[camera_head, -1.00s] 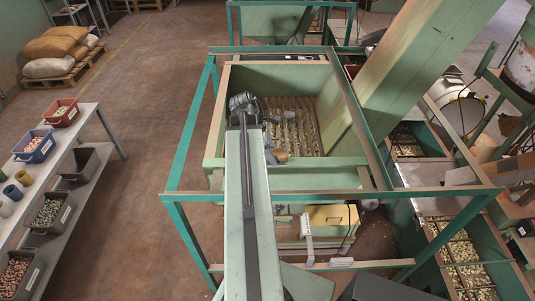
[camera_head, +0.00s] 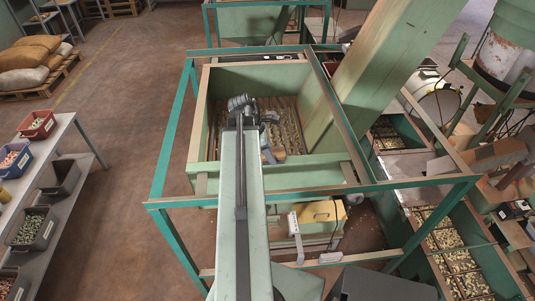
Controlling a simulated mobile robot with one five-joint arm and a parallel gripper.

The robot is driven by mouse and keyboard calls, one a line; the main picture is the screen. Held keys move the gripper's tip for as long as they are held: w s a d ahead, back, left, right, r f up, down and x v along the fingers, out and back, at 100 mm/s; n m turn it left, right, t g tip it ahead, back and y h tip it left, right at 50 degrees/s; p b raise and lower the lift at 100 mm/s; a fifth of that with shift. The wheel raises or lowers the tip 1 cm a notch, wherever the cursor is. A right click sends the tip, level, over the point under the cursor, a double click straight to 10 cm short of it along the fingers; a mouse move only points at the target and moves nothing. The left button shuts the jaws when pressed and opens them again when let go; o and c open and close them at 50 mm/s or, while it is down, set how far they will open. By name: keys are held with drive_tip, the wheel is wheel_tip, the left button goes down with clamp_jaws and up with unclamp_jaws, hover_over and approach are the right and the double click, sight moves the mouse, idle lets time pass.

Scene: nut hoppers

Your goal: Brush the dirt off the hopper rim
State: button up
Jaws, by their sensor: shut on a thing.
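The hopper (camera_head: 206,85) is a green open box with pale worn rim edges, inside a teal frame, with a slatted floor (camera_head: 292,125) and bits of nut in it. I cannot make out dirt on its rim. My arm reaches up over the front rim. My gripper (camera_head: 266,137) is over the hopper opening near the front wall, small and partly hidden by my arm. It is shut on a small tan-brown thing (camera_head: 277,155), apparently a brush, close to the front wall. I cannot tell whether it touches the rim.
Teal frame bars (camera_head: 420,187) surround the hopper. A slanted green chute (camera_head: 385,75) comes down at its right. Nut-filled trays (camera_head: 448,245) stand lower right. A shelf with bins (camera_head: 62,175) is at left, with open brown floor (camera_head: 130,110) between.

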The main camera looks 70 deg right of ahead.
sight(279, 151)
drive_tip(key=shift+s+d+f, duration=0.1)
drive_tip(key=shift+s+d, duration=0.2)
drive_tip(key=shift+s, duration=0.5)
drive_tip(key=shift+s+d, duration=0.25)
drive_tip(key=shift+s, duration=0.5)
drive_tip(key=shift+d, duration=0.1)
drive_tip(key=shift+w+a+f, duration=0.1)
drive_tip(key=shift+w+a, duration=0.3)
drive_tip(key=shift+w, duration=0.45)
drive_tip(key=shift+w+a, duration=0.4)
drive_tip(key=shift+w, duration=0.4)
drive_tip(key=shift+w+a, duration=0.3)
drive_tip(key=shift+w, duration=0.5)
drive_tip(key=shift+w+a, duration=0.3)
drive_tip(key=shift+w, duration=0.5)
drive_tip(key=shift+w, duration=0.15)
drive_tip(key=shift+w+a, duration=0.5)
drive_tip(key=shift+w, duration=0.5)
drive_tip(key=shift+w+a, duration=0.45)
drive_tip(key=shift+w, duration=0.6)
drive_tip(key=shift+w+a, duration=0.5)
drive_tip(key=shift+w, duration=0.5)
